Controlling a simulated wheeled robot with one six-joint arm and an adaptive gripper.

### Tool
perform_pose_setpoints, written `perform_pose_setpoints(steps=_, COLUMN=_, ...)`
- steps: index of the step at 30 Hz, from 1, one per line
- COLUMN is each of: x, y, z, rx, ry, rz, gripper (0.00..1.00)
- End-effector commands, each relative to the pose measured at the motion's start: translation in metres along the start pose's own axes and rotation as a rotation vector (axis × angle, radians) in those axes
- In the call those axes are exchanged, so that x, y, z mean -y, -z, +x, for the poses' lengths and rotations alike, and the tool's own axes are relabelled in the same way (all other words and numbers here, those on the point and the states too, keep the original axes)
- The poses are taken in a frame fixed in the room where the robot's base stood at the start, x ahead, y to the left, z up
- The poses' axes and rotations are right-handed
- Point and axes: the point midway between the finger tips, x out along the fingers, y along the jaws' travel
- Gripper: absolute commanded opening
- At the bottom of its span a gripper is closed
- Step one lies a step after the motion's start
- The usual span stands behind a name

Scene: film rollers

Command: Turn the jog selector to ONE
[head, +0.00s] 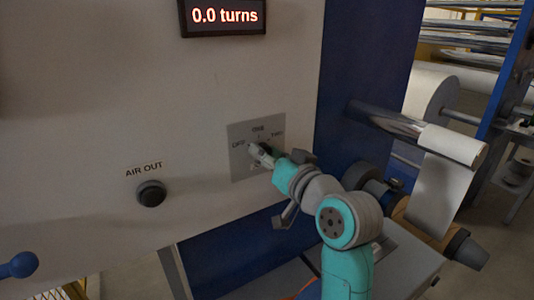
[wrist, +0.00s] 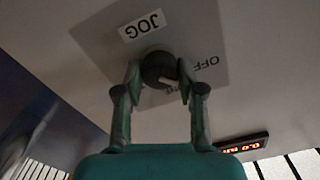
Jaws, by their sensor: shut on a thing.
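The jog selector (wrist: 159,66) is a dark round knob on a grey plate (wrist: 205,45), which also shows on the pale wall in the head view (head: 240,165). OFF is at the plate's left and JOG below in the head view; the labels at the top and right are small. In the wrist view the JOG and OFF labels appear upside down, and another label is partly hidden by the knob and fingers. My gripper (wrist: 160,82) is shut on the knob, one finger on each side. The head view shows my gripper (head: 261,154) at the plate. The knob's pointing direction cannot be made out.
A display (head: 224,16) reading 0.0 turns is above the plate. A black AIR OUT button (head: 151,193) is to the lower left. Film rollers (head: 450,141) and a blue upright (head: 365,60) stand to the right. A blue ball-ended handle (head: 20,265) is at the lower left.

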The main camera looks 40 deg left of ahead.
Motion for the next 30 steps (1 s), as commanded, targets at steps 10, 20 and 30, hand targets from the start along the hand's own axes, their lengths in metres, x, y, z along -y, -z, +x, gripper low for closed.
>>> perform_pose_setpoints(steps=10, x=-0.0016, y=-0.0005, z=0.0000, rx=0.001, ry=-0.001, rz=0.327, gripper=0.04)
perform_pose_setpoints(steps=20, x=-0.0025, y=-0.0009, z=-0.0001, rx=0.001, ry=-0.002, rz=0.583, gripper=0.04)
perform_pose_setpoints(steps=30, x=-0.0029, y=-0.0013, z=-0.0001, rx=0.001, ry=-0.002, rz=0.720, gripper=0.04)
